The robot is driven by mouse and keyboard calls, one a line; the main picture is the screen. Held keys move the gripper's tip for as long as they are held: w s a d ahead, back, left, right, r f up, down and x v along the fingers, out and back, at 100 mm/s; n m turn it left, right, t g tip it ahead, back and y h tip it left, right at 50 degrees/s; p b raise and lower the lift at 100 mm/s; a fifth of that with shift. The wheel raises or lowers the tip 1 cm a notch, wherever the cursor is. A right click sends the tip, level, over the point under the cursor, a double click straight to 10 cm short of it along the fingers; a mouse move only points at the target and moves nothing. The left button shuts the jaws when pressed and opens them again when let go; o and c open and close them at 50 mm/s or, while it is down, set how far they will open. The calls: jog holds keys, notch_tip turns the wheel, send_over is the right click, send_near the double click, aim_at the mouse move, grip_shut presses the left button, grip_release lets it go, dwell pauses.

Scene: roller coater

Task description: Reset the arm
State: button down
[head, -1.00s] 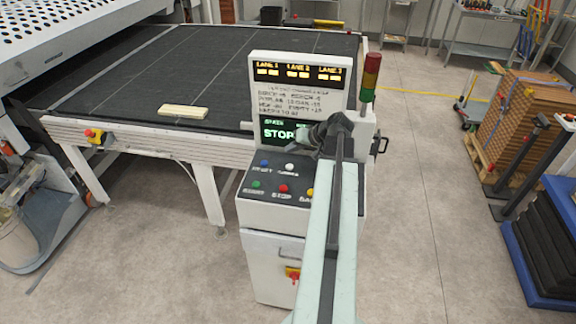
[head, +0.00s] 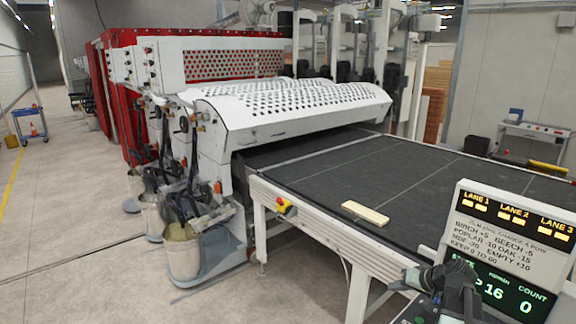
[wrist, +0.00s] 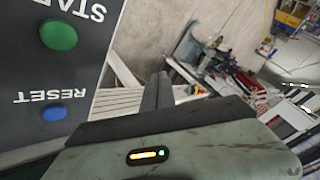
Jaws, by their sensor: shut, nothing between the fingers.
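My gripper (head: 408,281) is low at the right in the head view, in front of the control console's display. In the wrist view its dark fingers (wrist: 157,92) are together and hold nothing. They point past the button panel, apart from the buttons. The wrist view shows the green START button (wrist: 58,35) and the blue RESET button (wrist: 53,112) on the panel to the left. The dark arm (head: 460,300) runs off the bottom edge of the head view.
The console's sign (head: 515,222) stands beside the arm, with a green display (head: 510,291) reading 16 and COUNT 0. A pale board (head: 365,213) lies on the dark conveyor (head: 440,190). The coater (head: 290,110) stands behind. Open floor (head: 70,230) is at left.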

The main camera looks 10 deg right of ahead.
jog(key=a+f+n+g+b, duration=0.2)
jog(key=a+f+n, duration=0.15)
jog(key=a, duration=1.05)
jog(key=a+f+n+g+b, duration=0.25)
jog(key=a+f, duration=0.25)
jog(key=a, duration=0.8)
jog(key=s+a+f+g+h, duration=0.1)
jog(key=s+a+f+g, duration=0.15)
jog(key=s+a, duration=0.3)
jog(key=s+d+m+h, duration=0.1)
jog(key=s+d, duration=0.1)
jog(key=s+d+f+m+h, duration=0.1)
jog(key=d+h, duration=0.1)
jog(key=shift+s+m+g, duration=0.3)
jog(key=shift+s+g, duration=0.05)
jog(key=shift+g, duration=0.05)
jog(key=c, duration=2.1)
grip_release()
jog(key=shift+c, duration=0.2)
